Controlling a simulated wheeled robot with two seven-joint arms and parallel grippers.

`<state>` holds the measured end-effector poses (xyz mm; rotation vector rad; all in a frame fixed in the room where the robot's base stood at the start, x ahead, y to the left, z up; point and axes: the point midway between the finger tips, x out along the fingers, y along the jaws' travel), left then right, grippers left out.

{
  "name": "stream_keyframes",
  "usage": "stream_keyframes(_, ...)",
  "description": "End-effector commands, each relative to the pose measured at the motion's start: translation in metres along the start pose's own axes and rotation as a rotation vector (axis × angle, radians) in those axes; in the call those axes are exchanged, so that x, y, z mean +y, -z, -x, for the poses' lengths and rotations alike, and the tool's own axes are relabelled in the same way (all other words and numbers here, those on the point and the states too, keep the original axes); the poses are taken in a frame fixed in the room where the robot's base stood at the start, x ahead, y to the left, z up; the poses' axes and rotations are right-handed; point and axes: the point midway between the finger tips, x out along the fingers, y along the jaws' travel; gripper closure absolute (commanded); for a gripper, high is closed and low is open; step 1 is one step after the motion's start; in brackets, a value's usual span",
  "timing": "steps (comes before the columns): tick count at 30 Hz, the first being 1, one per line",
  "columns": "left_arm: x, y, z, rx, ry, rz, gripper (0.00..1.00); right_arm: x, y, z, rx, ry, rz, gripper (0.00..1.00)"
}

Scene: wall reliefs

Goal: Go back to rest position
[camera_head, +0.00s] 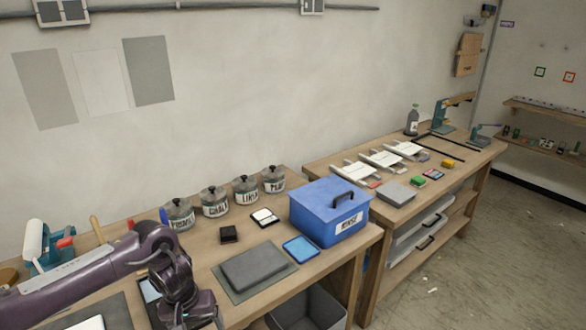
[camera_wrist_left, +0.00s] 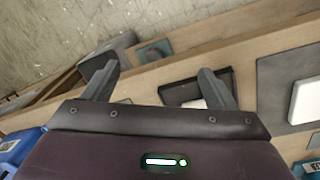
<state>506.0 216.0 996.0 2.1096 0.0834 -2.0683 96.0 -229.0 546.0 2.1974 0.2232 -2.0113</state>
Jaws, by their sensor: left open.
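My left arm (camera_head: 130,255) comes in from the left over the near workbench and bends down at its wrist. In the wrist view, the left gripper (camera_wrist_left: 158,82) has its two fingers spread apart with nothing between them. A black tray with a white item (camera_wrist_left: 190,92) lies below, partly hidden by the right finger. In the head view the fingertips are hidden below the wrist at the bottom edge. My right gripper is not in view.
The near bench holds a blue lidded box (camera_head: 320,212), several labelled jars (camera_head: 215,203), a grey block (camera_head: 257,266) and a blue-edged pad (camera_head: 301,249). An open grey bin (camera_head: 312,308) sits below. A second bench (camera_head: 455,160) stands right; bare floor (camera_head: 480,255) lies beyond.

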Motion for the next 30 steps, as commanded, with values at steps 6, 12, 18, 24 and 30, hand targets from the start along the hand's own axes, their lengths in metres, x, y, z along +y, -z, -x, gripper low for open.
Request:
stream_keyframes(6, 0.036, 0.002, -0.04, 0.007, -0.126, -0.102, 0.21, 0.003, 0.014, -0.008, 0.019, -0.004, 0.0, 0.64)
stream_keyframes(12, 0.075, 0.004, -0.088, 0.053, -0.283, -0.211, 0.21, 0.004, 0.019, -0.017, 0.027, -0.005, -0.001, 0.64)
stream_keyframes(18, 0.107, -0.001, -0.176, 0.174, -0.453, -0.295, 0.21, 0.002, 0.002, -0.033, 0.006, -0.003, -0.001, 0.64)
stream_keyframes(24, 0.075, -0.042, -0.305, 0.334, -0.44, -0.3, 0.21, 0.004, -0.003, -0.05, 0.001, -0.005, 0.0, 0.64)
stream_keyframes(30, 0.005, -0.13, -0.406, 0.348, -0.27, -0.297, 0.21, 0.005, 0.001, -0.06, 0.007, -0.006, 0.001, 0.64)
